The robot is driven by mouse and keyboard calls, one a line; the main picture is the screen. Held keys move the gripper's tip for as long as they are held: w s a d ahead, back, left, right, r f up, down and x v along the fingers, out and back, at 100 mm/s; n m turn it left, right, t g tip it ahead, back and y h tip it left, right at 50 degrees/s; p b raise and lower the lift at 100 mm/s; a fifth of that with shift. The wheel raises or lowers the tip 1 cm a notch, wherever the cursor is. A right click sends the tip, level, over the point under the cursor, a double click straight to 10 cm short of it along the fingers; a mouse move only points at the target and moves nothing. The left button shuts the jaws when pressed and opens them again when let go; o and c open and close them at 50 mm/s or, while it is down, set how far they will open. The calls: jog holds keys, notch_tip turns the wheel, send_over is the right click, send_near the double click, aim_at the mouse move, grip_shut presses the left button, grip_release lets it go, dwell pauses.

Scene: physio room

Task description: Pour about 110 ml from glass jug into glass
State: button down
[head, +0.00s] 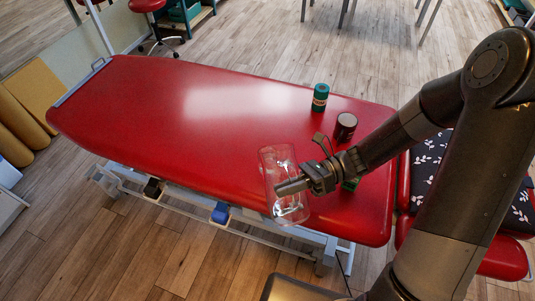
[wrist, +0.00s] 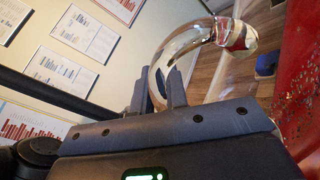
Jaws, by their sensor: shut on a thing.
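The glass jug (head: 274,163) is clear and shows over the near edge of the red treatment table, looking slightly tilted. My gripper (head: 291,186) reaches in from the right and is shut on the jug. In the wrist view, a clear curved glass part of the jug (wrist: 190,38) stands between and beyond the fingers of my gripper (wrist: 160,85). Pale, bright shapes show low in the jug; I cannot tell liquid from reflections. I cannot make out a separate glass; it may be hidden by the jug or my arm.
The red table (head: 190,130) has a green jar (head: 320,97) and a dark jar (head: 345,126) on its right part. A green object (head: 350,185) is partly hidden behind my gripper. The table's left and middle are clear. A leaf-patterned dark cloth (head: 512,215) lies at the right.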

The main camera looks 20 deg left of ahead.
aim_at(293, 214)
jog(key=s+d+n, duration=0.1)
jog(key=s+f+n, duration=0.1)
jog(key=n, duration=0.1)
jog(key=shift+s+d+f, duration=0.1)
jog(key=shift+d+f, duration=0.05)
jog(key=shift+d, duration=0.25)
jog(key=shift+s+d+f+n, duration=0.4)
jog(key=shift+s+f+n, duration=0.15)
jog(key=shift+f+n, duration=0.3)
jog(key=shift+s+d+f+n+t+y, duration=0.15)
jog(key=shift+s+f+n, duration=0.05)
jog(key=shift+f+n, duration=0.25)
jog(key=shift+s+d+f+n+t+y, duration=0.15)
jog(key=shift+f+n, duration=0.25)
jog(key=shift+s+d+f+n, duration=0.1)
jog(key=shift+f+n, duration=0.4)
jog(key=shift+f, duration=0.1)
jog(key=shift+s+d+f+n, duration=0.1)
jog(key=shift+f+n, duration=0.4)
jog(key=shift+f, duration=0.05)
jog(key=shift+r, duration=0.1)
